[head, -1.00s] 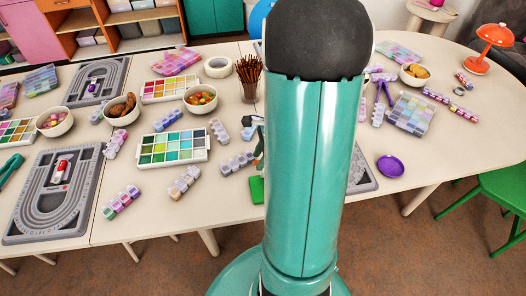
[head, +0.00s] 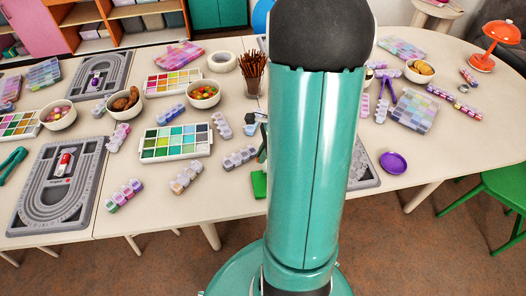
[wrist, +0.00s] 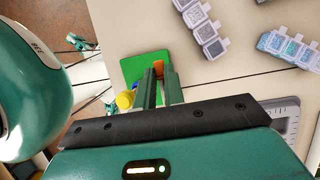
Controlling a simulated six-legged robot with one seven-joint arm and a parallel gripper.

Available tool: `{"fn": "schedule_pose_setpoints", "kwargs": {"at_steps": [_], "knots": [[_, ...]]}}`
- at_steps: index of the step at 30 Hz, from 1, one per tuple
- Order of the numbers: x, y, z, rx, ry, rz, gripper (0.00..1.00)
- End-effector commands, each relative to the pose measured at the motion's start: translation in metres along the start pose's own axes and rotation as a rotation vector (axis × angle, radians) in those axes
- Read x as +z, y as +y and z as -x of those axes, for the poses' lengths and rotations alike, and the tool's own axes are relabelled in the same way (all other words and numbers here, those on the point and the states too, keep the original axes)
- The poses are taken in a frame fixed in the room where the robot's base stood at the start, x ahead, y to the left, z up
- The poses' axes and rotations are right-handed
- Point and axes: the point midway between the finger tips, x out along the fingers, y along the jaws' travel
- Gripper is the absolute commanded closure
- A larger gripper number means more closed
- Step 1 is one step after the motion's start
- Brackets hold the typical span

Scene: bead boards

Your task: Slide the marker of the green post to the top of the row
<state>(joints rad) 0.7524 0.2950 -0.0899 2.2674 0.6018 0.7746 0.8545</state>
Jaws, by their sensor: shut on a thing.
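In the wrist view, a green piece (wrist: 135,68) lies flat-looking under my fingertips. A small orange piece (wrist: 158,67) shows against it, between the tips of my gripper (wrist: 160,78). My gripper's two green fingers are close together and shut on this orange piece. The fingers hide part of it, and I cannot tell its place along any row. In the head view, the green piece (head: 259,184) shows at the table's front edge, just left of my arm. My arm hides most of what lies behind it there.
Grey bead boards stand at the left (head: 84,209) and partly behind my arm (head: 368,181). Several lidded bead boxes, a white paint tray (head: 146,156) and bowls (head: 204,97) crowd the table. A purple dish (head: 393,163) lies at the right. A yellow and blue thing shows beside my fingers (wrist: 125,99).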

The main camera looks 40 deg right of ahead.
Motion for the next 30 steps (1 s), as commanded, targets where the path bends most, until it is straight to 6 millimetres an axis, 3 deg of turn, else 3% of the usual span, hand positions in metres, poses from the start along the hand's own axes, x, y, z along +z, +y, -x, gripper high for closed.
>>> {"fn": "schedule_pose_setpoints", "kwargs": {"at_steps": [30], "knots": [[-0.011, 0.0, -0.026, 0.0, 0.0, 0.0, 1.0]]}}
